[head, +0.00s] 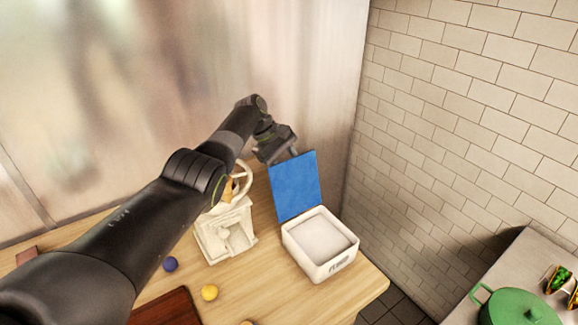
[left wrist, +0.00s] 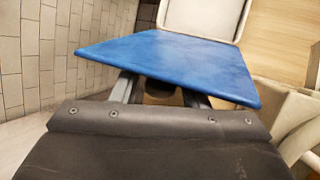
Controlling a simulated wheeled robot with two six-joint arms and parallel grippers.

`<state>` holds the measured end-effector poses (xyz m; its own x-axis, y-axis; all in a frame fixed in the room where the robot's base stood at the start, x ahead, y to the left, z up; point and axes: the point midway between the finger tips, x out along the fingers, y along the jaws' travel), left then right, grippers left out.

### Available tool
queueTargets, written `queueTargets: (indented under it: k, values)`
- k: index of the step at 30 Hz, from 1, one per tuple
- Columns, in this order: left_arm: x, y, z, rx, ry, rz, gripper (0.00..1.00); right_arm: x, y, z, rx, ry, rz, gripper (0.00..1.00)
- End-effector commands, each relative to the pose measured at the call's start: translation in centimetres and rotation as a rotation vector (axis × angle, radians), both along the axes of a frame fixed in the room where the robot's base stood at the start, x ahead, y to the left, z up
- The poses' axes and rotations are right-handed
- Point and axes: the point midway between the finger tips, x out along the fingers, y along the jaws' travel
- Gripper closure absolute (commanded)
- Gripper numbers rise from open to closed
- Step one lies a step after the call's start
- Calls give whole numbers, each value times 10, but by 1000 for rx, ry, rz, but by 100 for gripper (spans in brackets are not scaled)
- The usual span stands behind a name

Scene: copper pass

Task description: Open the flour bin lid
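The flour bin (head: 318,262) is a white box near the right end of the wooden counter, with a pale surface inside. Its blue lid (head: 297,186) stands raised and nearly upright along the bin's back edge, so the bin is open. My left gripper (head: 294,152) is at the lid's upper left edge, behind it. In the left wrist view the lid (left wrist: 175,62) crosses in front of my left gripper (left wrist: 160,90). Its two fingers are spread apart, with the tips partly hidden by the lid. I cannot tell if they touch it. My right gripper is not in view.
A cream hand-wheel mill (head: 225,232) stands just left of the bin. A blue ball (head: 170,264), a yellow ball (head: 209,292) and a reddish-brown board (head: 167,309) are on the counter. A green pot (head: 517,309) sits on another surface at the lower right.

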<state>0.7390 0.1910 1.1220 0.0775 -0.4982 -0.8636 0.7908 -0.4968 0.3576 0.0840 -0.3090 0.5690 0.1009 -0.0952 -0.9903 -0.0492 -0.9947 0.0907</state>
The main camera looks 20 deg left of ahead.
Motion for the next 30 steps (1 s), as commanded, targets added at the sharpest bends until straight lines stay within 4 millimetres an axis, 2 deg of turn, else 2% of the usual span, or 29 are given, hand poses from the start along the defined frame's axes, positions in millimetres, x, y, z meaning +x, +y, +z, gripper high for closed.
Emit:
queueTargets:
  k: [10,14,18,20,30]
  values:
    - [0,1,1,1,0,0,54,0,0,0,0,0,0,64]
    - [0,6,9,1,-4,1,54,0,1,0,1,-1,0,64]
    - [-2,16,27,1,-5,1,54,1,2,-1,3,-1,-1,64]
    - [-2,24,38,1,-7,3,54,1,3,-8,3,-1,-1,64]
    - [-9,65,110,1,-5,2,54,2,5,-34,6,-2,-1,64]
